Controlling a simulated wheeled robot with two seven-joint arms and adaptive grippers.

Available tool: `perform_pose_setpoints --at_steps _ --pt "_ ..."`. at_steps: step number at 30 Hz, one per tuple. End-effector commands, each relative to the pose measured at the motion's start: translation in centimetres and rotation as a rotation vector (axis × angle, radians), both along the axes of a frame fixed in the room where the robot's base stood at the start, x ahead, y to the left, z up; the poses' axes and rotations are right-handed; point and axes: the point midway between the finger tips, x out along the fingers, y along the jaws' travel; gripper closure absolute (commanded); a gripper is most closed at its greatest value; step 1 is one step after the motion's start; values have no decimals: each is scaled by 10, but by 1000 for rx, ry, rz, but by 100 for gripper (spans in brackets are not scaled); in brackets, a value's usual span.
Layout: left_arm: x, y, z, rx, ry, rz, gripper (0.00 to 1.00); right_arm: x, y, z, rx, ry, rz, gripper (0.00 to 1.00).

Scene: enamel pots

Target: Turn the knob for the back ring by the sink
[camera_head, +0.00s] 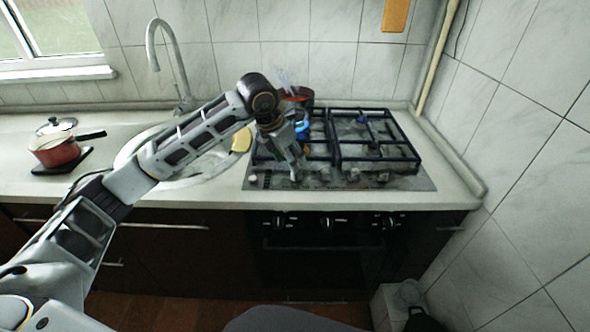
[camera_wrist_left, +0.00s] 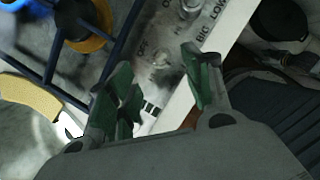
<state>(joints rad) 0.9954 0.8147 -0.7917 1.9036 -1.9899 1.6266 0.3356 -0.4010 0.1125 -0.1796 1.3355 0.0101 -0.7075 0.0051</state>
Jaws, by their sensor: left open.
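The gas hob (camera_head: 421,184) is set in the worktop, with a row of small knobs along its front edge; one knob (camera_head: 253,178) is at the left end. A dark red pot (camera_head: 297,97) stands on the back ring by the sink, partly hidden by my arm, with blue showing below it. My left gripper (camera_head: 294,174) points down at the front strip, right of that end knob. In the left wrist view its green fingers (camera_wrist_left: 156,62) are open, with a pale knob (camera_wrist_left: 157,57) between or just beyond the tips. A second knob (camera_wrist_left: 190,9) lies farther up. My right gripper is out of view.
The sink (camera_head: 185,180) is left of the hob, with a yellow sponge (camera_head: 241,140) on its edge. A red saucepan (camera_head: 55,150) stands far left. Black pan grates (camera_head: 375,150) rise behind the knobs. Oven knobs (camera_head: 327,223) sit below the worktop edge.

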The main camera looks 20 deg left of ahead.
Motion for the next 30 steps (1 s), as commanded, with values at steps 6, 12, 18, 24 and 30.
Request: perform_pose_setpoints --at_steps 6,12,18,24,30 --pt "9 -6 -28 0 4 0 50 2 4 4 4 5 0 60" --pt "17 -10 -47 0 1 0 50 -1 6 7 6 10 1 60" --pt "20 -11 -56 0 1 0 50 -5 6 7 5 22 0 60" --pt "20 -11 -57 0 1 0 50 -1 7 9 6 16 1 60" --pt "20 -11 -57 0 1 0 61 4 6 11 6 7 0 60"
